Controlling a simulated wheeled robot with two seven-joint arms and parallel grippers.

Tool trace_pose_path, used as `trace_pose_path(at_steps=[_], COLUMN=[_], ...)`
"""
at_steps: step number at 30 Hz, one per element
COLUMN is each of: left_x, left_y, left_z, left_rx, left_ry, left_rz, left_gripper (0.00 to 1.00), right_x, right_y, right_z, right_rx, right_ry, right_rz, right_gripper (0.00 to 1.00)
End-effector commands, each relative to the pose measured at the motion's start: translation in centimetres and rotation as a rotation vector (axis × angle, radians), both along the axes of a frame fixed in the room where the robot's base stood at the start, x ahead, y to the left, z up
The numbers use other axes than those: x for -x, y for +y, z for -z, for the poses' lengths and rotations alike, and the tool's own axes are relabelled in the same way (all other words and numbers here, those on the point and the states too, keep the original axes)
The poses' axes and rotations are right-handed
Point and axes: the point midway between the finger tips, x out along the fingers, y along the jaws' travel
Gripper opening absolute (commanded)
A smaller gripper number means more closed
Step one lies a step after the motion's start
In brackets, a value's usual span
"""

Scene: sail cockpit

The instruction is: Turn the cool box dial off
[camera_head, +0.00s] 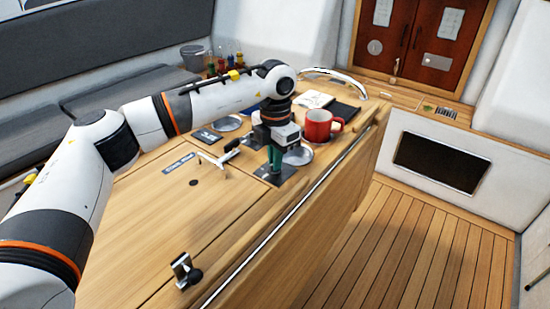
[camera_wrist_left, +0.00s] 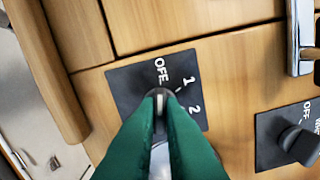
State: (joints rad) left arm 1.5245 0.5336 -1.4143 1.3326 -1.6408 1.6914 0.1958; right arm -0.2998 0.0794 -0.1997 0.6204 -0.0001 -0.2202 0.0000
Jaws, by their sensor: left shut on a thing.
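A dark dial plate (camera_wrist_left: 125,85) marked OFF, 1 and 2 lies on the wooden table; it also shows in the head view (camera_head: 266,176). Its small dark knob (camera_wrist_left: 158,95) sits between the green fingers of my left gripper (camera_head: 275,158). The gripper points down and is shut on the knob. The knob's light stripe appears to face the OFF side, but the fingers hide much of it. No name for this dial is readable. My right gripper is not in view.
A second dark plate with a knob (camera_wrist_left: 297,140) and OFF mark is beside it. A metal handle (camera_head: 220,153) stands left of my gripper. A red mug (camera_head: 318,124) is close behind right. A latch (camera_head: 184,272) sits on the nearer tabletop, which is largely clear.

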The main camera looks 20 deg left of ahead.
Motion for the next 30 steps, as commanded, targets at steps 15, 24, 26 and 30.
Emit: trace_pose_path(at_steps=[15,24,26,30], left_x=[-0.1,-0.1,-0.1,-0.1], left_y=[0.0,0.0,0.0,-0.1], left_z=[-0.2,-0.6,-1.2,-3.8], left_rx=[0.001,0.001,0.001,0.003], left_ry=[-0.004,-0.004,-0.004,-0.008], left_rz=[-0.003,-0.002,-0.002,-0.001], left_gripper=[0.30,0.30,0.30,0.30], right_x=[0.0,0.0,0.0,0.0], right_y=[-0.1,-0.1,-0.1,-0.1], right_z=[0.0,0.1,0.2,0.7], right_rx=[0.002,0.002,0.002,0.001], right_ry=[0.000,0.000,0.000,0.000], right_rz=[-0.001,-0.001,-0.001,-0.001], right_gripper=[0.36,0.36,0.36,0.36])
